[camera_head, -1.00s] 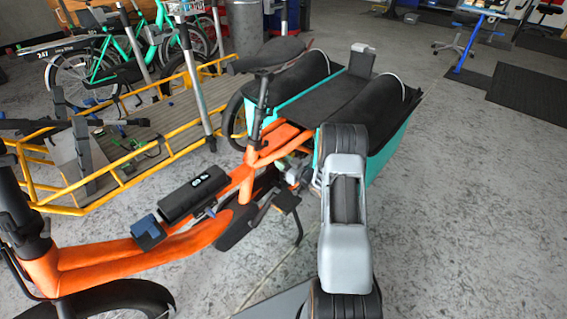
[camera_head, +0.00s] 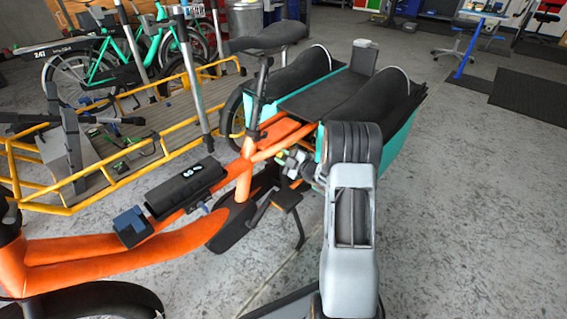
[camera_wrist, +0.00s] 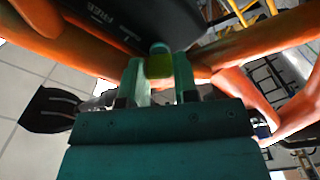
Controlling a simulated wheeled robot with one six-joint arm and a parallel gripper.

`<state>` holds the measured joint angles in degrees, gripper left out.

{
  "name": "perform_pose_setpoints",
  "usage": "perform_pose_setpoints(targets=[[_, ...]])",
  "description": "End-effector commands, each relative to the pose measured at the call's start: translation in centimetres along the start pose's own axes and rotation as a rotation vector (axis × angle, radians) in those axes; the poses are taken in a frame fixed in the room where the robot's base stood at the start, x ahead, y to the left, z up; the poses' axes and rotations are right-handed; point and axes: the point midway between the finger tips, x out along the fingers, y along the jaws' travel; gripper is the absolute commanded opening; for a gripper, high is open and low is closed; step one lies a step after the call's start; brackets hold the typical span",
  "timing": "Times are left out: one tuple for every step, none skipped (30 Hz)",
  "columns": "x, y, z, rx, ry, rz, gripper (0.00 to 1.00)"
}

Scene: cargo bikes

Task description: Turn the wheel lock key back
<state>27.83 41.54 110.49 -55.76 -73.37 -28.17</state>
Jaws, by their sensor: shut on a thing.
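The orange cargo bike (camera_head: 180,235) stands in front of me, with a dark saddle (camera_head: 268,36) and a teal cargo box (camera_head: 398,138) behind it. My gripper (camera_head: 284,158) reaches the frame below the saddle from the right. In the wrist view, its two pale green fingers (camera_wrist: 160,76) are shut on a small yellow-green piece, which looks like the wheel lock key (camera_wrist: 158,66). A pale blue round part (camera_wrist: 159,47) sits just beyond it, against the orange frame. The lock body and the key's turn angle cannot be made out.
A black battery pack (camera_head: 187,188) lies along the bike's frame, close above my fingers in the wrist view (camera_wrist: 140,20). A pedal (camera_head: 287,199) is just below my gripper. A yellow-railed cargo bed (camera_head: 110,185) stands at the left.

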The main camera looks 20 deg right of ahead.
Motion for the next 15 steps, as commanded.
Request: perform_pose_setpoints(targets=[[-0.01, -0.35, 0.33, -0.045, 0.000, 0.001, 0.04], [-0.01, -0.32, 0.31, -0.073, 0.000, 0.002, 0.04], [-0.01, -0.31, 0.29, -0.110, 0.000, 0.002, 0.04], [-0.01, -0.31, 0.28, -0.138, 0.000, 0.002, 0.04], [-0.01, -0.28, 0.26, -0.166, 0.000, 0.002, 0.04], [-0.01, -0.23, 0.22, -0.204, 0.000, 0.002, 0.04], [-0.01, -0.20, 0.20, -0.231, 0.000, 0.002, 0.04], [-0.01, -0.18, 0.18, -0.258, -0.001, 0.002, 0.04], [-0.01, -0.16, 0.17, -0.293, -0.001, 0.001, 0.04], [-0.01, -0.14, 0.16, -0.318, -0.001, 0.001, 0.04], [-0.01, -0.12, 0.14, -0.343, -0.002, 0.001, 0.04], [-0.01, -0.10, 0.12, -0.376, -0.002, 0.001, 0.04], [-0.01, -0.07, 0.10, -0.400, -0.002, 0.001, 0.04], [-0.01, -0.06, 0.09, -0.423, -0.002, 0.001, 0.04], [-0.01, -0.04, 0.07, -0.452, -0.002, 0.000, 0.04]])
